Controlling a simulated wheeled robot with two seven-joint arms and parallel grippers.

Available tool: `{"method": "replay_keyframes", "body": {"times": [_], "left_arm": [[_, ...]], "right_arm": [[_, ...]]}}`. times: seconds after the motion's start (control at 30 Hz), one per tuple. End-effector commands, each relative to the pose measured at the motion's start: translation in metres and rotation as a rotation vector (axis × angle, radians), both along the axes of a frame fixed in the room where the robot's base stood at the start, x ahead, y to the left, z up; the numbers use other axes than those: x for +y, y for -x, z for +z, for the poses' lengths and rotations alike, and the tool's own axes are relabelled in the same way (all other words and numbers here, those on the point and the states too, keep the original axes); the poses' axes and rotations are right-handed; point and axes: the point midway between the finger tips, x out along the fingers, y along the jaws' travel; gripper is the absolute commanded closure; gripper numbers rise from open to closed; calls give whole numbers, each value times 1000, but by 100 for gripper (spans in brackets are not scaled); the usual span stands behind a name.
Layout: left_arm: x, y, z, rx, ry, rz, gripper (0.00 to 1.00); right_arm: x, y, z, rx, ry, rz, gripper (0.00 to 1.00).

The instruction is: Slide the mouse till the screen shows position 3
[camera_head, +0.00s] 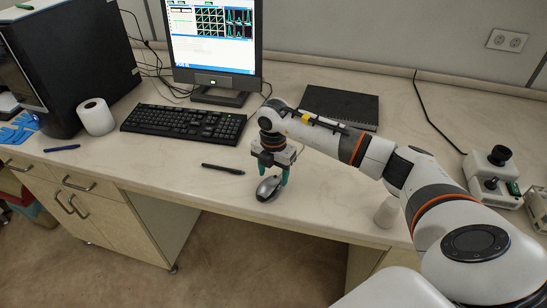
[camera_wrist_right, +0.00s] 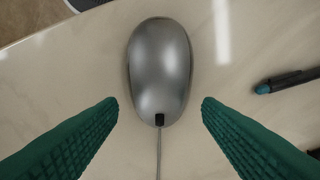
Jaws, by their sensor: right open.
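The grey mouse (camera_head: 268,188) lies on the bench near its front edge in the head view. In the right wrist view the mouse (camera_wrist_right: 160,70) is at the top middle, with its cable running down. My right gripper (camera_head: 274,180) is open above and around the mouse. Its two green fingers (camera_wrist_right: 160,108) stand on either side of the mouse's cable end, with gaps between. The monitor screen (camera_head: 212,30) shows several plots and a window, cut off at the top; no position number is readable. My left gripper is not in view.
A black keyboard (camera_head: 184,123) lies left of the mouse. A dark pen (camera_head: 222,169) lies close to the mouse's left. A black notebook (camera_head: 340,106) lies behind my right arm. A small white container (camera_head: 387,211) stands right, near the front edge. A paper roll (camera_head: 96,117) stands at left.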

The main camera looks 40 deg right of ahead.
Motion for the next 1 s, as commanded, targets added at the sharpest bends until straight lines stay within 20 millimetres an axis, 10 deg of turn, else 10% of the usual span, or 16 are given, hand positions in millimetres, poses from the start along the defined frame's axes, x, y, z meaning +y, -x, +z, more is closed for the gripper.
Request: {"method": "replay_keyframes", "body": {"times": [0.47,0.77,1.0], "left_arm": [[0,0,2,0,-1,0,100],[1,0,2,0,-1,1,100],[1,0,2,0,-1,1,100]], "right_arm": [[0,0,-11,0,0,1,42],[0,0,-12,1,0,1,91],[-1,1,-13,4,1,1,93]]}}
